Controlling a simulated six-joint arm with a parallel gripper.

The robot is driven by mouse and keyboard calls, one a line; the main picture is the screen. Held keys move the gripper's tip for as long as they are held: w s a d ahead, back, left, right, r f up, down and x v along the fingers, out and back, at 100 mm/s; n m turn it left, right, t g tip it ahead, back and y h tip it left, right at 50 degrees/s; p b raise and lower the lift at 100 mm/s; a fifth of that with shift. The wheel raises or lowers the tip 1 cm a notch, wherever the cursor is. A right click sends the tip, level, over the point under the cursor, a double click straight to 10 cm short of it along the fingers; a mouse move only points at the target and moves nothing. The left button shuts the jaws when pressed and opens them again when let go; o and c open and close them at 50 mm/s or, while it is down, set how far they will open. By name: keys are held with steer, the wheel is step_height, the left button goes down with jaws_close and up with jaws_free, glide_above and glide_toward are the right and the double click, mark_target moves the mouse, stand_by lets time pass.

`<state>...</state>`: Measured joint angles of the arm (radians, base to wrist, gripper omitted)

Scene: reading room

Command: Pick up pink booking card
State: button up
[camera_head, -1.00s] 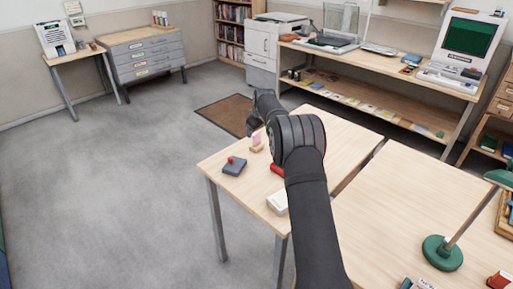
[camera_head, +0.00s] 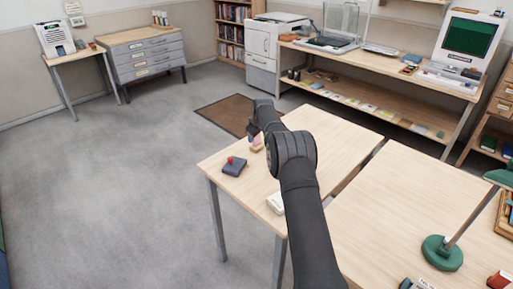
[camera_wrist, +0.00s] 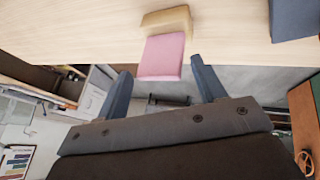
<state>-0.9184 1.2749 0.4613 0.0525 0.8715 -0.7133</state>
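The pink booking card (camera_wrist: 161,57) stands in a tan block-like holder (camera_wrist: 167,20) near the table edge in the wrist view. In the head view the card (camera_head: 256,141) is a small pink patch above its holder (camera_head: 257,149), partly hidden by my arm. My gripper (camera_wrist: 160,68) is open, with one dark finger on each side of the card's outer end. The fingers look apart from the card, with gaps on both sides. In the head view my gripper (camera_head: 252,124) is beside the card at the table's far edge.
A dark grey box with a red knob (camera_head: 234,166) lies left of the holder on the wooden table (camera_head: 225,183). A white box (camera_head: 276,202) lies nearer, partly behind my arm. A green lamp base (camera_head: 442,252) is on the near table. Open floor lies to the left.

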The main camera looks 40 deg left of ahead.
steer(key=c, duration=1)
steer(key=shift+r, duration=0.1)
